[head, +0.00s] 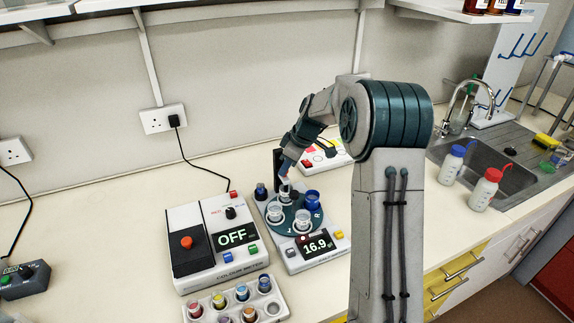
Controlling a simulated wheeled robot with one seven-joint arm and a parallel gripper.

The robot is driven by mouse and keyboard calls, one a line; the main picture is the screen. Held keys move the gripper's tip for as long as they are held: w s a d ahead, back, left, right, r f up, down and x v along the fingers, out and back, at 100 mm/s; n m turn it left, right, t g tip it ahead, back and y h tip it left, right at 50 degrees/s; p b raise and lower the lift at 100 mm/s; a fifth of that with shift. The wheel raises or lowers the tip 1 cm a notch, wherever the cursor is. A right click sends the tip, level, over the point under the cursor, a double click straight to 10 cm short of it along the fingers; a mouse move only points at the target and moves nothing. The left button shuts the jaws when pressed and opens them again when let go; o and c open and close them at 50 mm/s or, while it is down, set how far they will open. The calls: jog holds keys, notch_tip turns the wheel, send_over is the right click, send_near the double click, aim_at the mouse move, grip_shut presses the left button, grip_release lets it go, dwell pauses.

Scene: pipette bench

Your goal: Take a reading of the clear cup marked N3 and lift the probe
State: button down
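Several cups stand on the round dark-green plate (290,225) of a white instrument whose display (315,246) reads 16.9. Clear cups stand at the front left (275,214), the front right (302,219) and the back (284,194). A blue cup (312,197) stands at the right. The cup markings are too small to read, so I cannot tell which is N3. My gripper (284,177) is low over the back clear cup. Its fingers are small and partly hidden; I cannot make out the probe or whether they hold it.
A white box (212,240) with a red knob and an OFF display stands left of the instrument. A white rack (240,308) of coloured vials lies in front. A small dark cup (261,191) stands at the instrument's back left. A sink (485,165) and two bottles are at right.

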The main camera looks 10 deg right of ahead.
notch_tip(320, 180, up, 6)
jog(key=shift+w+f+p, duration=0.1)
jog(key=shift+f+p, duration=0.05)
jog(key=shift+p, duration=0.15)
jog(key=c, duration=1.5)
grip_release()
jog(key=b+v, duration=0.2)
jog(key=v, duration=1.2)
